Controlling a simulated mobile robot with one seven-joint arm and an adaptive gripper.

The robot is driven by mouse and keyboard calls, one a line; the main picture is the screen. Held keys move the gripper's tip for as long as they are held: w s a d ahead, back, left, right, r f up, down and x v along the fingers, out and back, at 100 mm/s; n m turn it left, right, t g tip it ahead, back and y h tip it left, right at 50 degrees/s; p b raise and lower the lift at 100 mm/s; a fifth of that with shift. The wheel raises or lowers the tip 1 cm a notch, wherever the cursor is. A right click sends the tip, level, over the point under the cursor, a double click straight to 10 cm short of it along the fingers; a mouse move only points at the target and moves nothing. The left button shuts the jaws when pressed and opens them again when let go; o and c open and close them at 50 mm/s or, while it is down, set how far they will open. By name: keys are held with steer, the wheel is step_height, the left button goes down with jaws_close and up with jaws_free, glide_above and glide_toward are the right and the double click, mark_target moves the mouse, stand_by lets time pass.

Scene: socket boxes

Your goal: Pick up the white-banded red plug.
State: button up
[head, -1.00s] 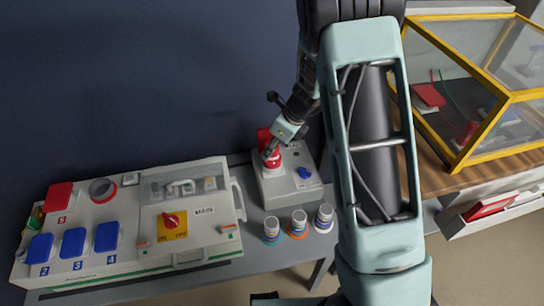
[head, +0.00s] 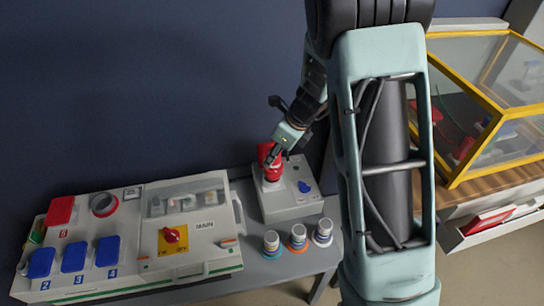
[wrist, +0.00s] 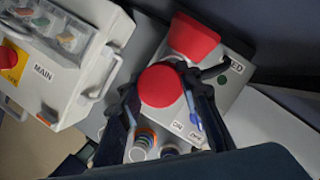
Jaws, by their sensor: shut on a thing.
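The red plug (wrist: 161,85) shows as a round red end between the two dark fingers of my gripper (wrist: 163,93) in the wrist view. My gripper is shut on it. In the head view the plug (head: 273,174) is at the grey socket box (head: 288,208), with my gripper (head: 273,157) over it from above. Its white band is hard to make out now. I cannot tell whether the plug is seated or slightly raised. A raised red flap (wrist: 194,37) stands behind it on the box.
Three banded plugs (head: 298,238) stand in front of the box. A larger panel (head: 205,226) marked MAIN, with a red switch (head: 172,235) and blue covers (head: 75,258), lies to the left. A yellow-framed clear case (head: 480,110) stands at the right.

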steer(key=s+d+r+p, duration=0.2)
steer(key=s+r, duration=0.5)
steer(key=s, duration=0.4)
steer(key=shift+s+d+r, duration=0.2)
steer(key=shift+s+r, duration=0.2)
